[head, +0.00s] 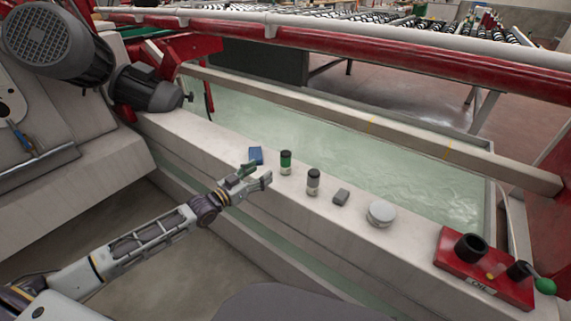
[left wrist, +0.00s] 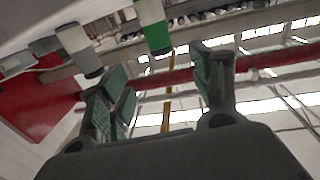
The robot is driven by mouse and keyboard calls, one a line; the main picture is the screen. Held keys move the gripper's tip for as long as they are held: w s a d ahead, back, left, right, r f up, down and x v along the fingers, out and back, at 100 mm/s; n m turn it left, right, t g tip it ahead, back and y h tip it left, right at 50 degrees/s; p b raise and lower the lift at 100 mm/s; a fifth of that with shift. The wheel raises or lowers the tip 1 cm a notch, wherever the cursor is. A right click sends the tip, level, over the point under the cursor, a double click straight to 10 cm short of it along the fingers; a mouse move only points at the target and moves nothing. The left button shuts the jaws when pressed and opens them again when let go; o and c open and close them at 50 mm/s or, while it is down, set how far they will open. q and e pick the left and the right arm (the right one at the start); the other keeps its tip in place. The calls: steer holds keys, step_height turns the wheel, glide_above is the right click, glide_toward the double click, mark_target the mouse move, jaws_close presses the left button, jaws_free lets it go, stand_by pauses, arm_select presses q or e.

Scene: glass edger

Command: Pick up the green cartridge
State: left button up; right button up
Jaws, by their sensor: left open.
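The green cartridge (head: 285,162), a small upright cylinder with a dark cap and a pale lower band, stands on the pale ledge (head: 215,148). My left gripper (head: 257,175) is open and empty, just left of the cartridge and apart from it. In the left wrist view the green cartridge (left wrist: 156,32) shows at the top, beyond the space between the open fingers (left wrist: 163,85). My right gripper is not in view.
A blue block (head: 256,155) lies left of the cartridge, close to my left gripper. To the right stand a grey cartridge (head: 313,182), a grey block (head: 341,197), a round white tin (head: 381,214) and a red holder (head: 470,277). Greenish water lies behind the ledge.

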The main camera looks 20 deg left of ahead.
mark_target(282, 158)
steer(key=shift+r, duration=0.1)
arm_select(q)
steer(key=shift+w, duration=0.1)
steer(key=shift+b+x, duration=0.8)
steer(key=shift+x, duration=1.95)
steer(key=shift+b+x, duration=0.4)
steer(key=shift+x, duration=0.95)
steer(key=shift+w+d, duration=0.1)
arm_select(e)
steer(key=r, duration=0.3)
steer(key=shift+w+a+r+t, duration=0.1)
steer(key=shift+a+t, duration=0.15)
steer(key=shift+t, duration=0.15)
arm_select(q)
steer(key=shift+w+d, duration=0.1)
